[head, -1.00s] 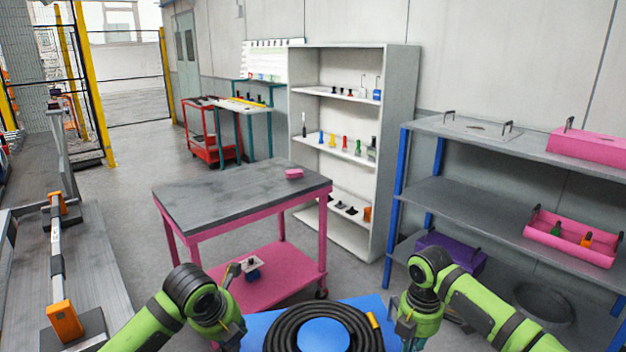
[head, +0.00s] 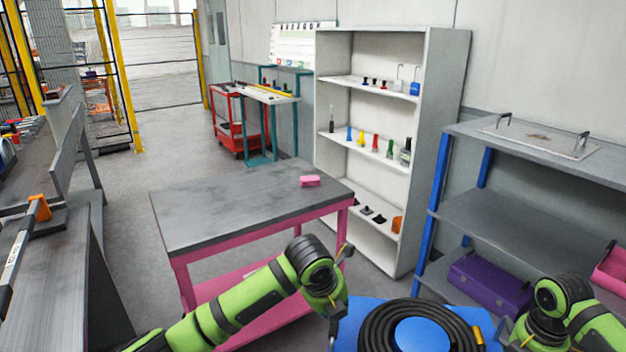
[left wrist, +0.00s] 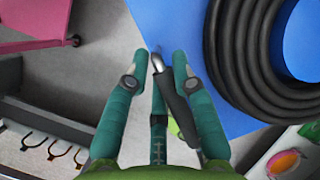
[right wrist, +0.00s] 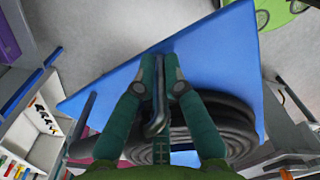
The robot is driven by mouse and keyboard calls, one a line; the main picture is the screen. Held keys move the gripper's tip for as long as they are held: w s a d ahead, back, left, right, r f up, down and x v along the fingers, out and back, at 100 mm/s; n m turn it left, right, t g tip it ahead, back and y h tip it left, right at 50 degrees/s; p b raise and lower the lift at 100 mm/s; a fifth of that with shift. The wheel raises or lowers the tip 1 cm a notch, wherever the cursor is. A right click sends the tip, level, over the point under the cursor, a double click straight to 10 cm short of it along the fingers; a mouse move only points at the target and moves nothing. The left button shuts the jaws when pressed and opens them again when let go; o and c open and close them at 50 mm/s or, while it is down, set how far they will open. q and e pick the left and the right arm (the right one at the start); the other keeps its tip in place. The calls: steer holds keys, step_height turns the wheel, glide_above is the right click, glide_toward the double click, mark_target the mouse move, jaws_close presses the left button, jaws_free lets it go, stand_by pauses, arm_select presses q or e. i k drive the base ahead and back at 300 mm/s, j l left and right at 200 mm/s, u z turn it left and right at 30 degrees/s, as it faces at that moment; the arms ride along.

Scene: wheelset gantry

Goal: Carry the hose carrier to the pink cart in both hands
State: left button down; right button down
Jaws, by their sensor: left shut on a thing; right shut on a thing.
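The hose carrier (head: 357,325) is a blue board with a coil of black hose (head: 380,332) lying on it, at the lower right of the head view. My left gripper (left wrist: 158,66) is shut on a dark bar handle at the board's left edge. My right gripper (right wrist: 160,66) is shut on a similar handle at the opposite edge. The coil shows beside the grippers in both wrist views. The pink cart (head: 230,215) has a grey top and stands ahead and left of the carrier. Part of its lower shelf is hidden by my left arm.
A small pink block (head: 310,181) lies on the cart's far right corner; the rest of the top is bare. A white shelf unit (head: 440,150) stands behind the cart. A blue-post rack (head: 500,215) is close on the right, a grey bench (head: 60,270) on the left.

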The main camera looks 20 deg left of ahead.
mark_target(216, 203)
steer(key=i+l+u, duration=0.2)
steer(key=i, duration=0.2)
steer(key=i+l+u, duration=0.15)
steer(key=i, duration=0.3)
steer(key=i+u, duration=0.7)
steer(key=u, duration=0.25)
steer(key=i+j+u, duration=0.1)
steer(key=i+u, duration=0.15)
steer(key=u, duration=0.2)
steer(key=i+u, duration=0.25)
steer(key=u, duration=0.2)
steer(key=i+j, duration=0.15)
steer(key=i, duration=0.2)
steer(key=i+j+u, duration=0.1)
steer(key=i, duration=0.25)
steer(key=i+j+z, duration=0.1)
steer(key=z, duration=0.35)
steer(key=i+j+z, duration=0.1)
steer(key=z, duration=0.35)
steer(key=j, duration=0.1)
